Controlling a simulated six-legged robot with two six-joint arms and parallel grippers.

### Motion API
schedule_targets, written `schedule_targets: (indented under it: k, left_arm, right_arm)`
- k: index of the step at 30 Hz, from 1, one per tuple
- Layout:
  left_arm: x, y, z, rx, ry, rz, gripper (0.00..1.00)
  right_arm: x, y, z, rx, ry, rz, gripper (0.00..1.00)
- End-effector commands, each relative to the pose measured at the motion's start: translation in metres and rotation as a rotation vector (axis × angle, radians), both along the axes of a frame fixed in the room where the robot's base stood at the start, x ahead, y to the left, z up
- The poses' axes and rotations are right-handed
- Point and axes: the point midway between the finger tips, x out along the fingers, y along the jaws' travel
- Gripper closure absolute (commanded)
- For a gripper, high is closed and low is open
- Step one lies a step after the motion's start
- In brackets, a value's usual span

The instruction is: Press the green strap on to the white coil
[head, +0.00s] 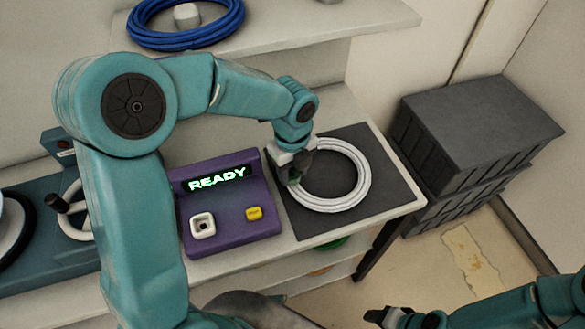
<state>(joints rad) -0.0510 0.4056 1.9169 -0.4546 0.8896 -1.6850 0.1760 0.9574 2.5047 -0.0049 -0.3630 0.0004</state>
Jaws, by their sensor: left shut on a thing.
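The white coil (364,182) lies flat on a dark mat (391,184) at the right end of the bench. My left gripper (293,176) reaches down at the coil's left side. It is shut on a small dark-green thing, which looks like the green strap (301,164). The fingers hide most of it, and I cannot tell whether it touches the coil. My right gripper (386,316) is low at the bottom edge, away from the bench; its jaws are too dark and small to read.
A purple console (232,224) with a lit READY display, a white button and a yellow button stands left of the mat. A blue coil (186,44) lies on the shelf above. Dark stacked crates (480,120) stand on the floor at right. Something green (330,243) shows below the bench top.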

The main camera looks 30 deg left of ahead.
Motion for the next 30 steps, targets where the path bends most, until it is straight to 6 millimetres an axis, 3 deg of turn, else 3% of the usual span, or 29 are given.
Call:
schedule_targets:
  k: [30]
  left_arm:
    - [-0.0006, -0.0001, -0.0072, 0.000, 0.003, 0.000, 0.85]
  right_arm:
    - [-0.0001, 0.0000, -0.0044, 0.000, 0.000, 0.000, 0.41]
